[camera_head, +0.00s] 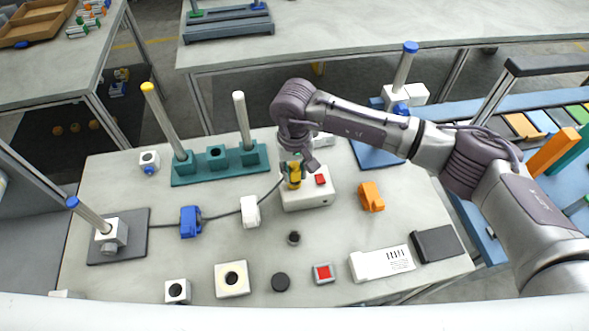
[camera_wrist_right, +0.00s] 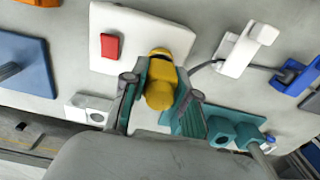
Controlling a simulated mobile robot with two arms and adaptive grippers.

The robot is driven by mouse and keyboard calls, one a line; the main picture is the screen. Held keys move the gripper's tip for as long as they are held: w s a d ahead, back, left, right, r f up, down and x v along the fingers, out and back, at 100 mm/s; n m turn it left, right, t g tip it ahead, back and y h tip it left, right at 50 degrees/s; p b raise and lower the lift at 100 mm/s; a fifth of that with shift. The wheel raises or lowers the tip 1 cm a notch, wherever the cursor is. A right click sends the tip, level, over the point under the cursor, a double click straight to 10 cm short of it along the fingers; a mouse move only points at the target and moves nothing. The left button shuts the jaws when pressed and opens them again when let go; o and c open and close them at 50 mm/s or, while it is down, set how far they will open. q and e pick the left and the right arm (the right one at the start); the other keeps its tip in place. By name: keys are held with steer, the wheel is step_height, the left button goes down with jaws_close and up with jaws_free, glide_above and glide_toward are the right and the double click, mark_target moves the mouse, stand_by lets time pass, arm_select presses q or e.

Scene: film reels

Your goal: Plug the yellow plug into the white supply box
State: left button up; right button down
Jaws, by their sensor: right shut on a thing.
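The yellow plug (camera_head: 294,180) is in my right gripper (camera_head: 293,172), over the left part of the white supply box (camera_head: 306,202). The box has a red switch on its top. In the right wrist view the plug (camera_wrist_right: 162,90) sits between the fingers of the gripper (camera_wrist_right: 160,98), with the white box (camera_wrist_right: 132,50) behind it. The fingers are shut on the plug. The plug and gripper hide the socket area, so I cannot tell whether the plug is in the box or just above it. My left gripper is in neither view.
A cable runs from the plug area through a white clip (camera_head: 250,212) to a blue connector (camera_head: 190,222). A teal stand (camera_head: 218,172) with posts is at the back left. An orange block (camera_head: 371,196) is to the right of the box. A black knob (camera_head: 294,238) is in front.

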steer(key=shift+f+b, duration=0.35)
steer(key=shift+f, duration=0.05)
steer(key=c, duration=1.2)
jaws_free()
steer(key=shift+s, duration=0.1)
steer(key=shift+c, duration=0.2)
steer(key=o, duration=0.4)
steer(key=shift+r, duration=0.25)
step_height(320, 180, up, 12)
steer(key=shift+f, duration=0.2)
